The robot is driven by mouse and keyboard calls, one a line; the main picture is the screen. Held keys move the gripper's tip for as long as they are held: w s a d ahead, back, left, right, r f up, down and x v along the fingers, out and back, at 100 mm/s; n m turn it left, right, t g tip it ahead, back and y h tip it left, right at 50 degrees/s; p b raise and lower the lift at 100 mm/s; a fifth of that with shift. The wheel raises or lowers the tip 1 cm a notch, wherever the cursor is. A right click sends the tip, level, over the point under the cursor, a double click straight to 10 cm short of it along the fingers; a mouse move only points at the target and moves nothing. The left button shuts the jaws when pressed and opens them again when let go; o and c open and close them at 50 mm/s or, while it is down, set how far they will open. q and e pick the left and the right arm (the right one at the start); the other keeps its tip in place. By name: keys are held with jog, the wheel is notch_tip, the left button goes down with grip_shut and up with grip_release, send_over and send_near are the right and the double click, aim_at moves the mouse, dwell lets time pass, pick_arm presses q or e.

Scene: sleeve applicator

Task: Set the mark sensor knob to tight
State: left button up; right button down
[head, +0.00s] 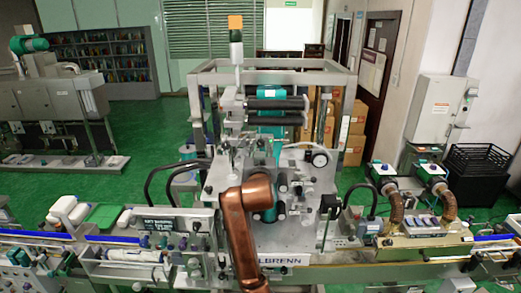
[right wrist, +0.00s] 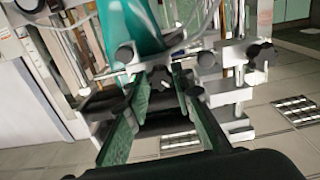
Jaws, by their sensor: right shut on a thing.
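My right gripper (right wrist: 158,84) shows in the right wrist view as two green fingers reaching forward. It is shut on a small black lobed knob (right wrist: 162,76) between its fingertips, on the front of the labelling machine. I cannot read any scale or mark by this knob, so its setting does not show. In the head view my copper right arm rises in front of the machine (head: 297,205) and hides part of its middle; the held knob cannot be made out there. My left gripper is not in view.
Other black knobs (right wrist: 258,54) on metal rods and a teal part (right wrist: 128,30) sit close around the fingers. A conveyor (head: 375,273) runs along the front. Two round units with brown hoses (head: 449,205) stand at the right. Cardboard boxes (head: 357,125) stand behind.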

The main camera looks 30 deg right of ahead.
jog(key=m, duration=0.4)
jog(key=shift+r+m, duration=0.3)
jog(key=shift+m, duration=1.7)
jog(key=shift+r, duration=0.1)
jog(key=c, duration=2.1)
grip_release()
jog(key=shift+o, duration=0.8)
jog(key=shift+d+f, duration=0.15)
jog(key=shift+f, duration=0.05)
jog(key=shift+s+a, duration=0.15)
jog(key=shift+a, duration=0.1)
jog(key=v, duration=1.1)
jog(key=shift+s, duration=0.3)
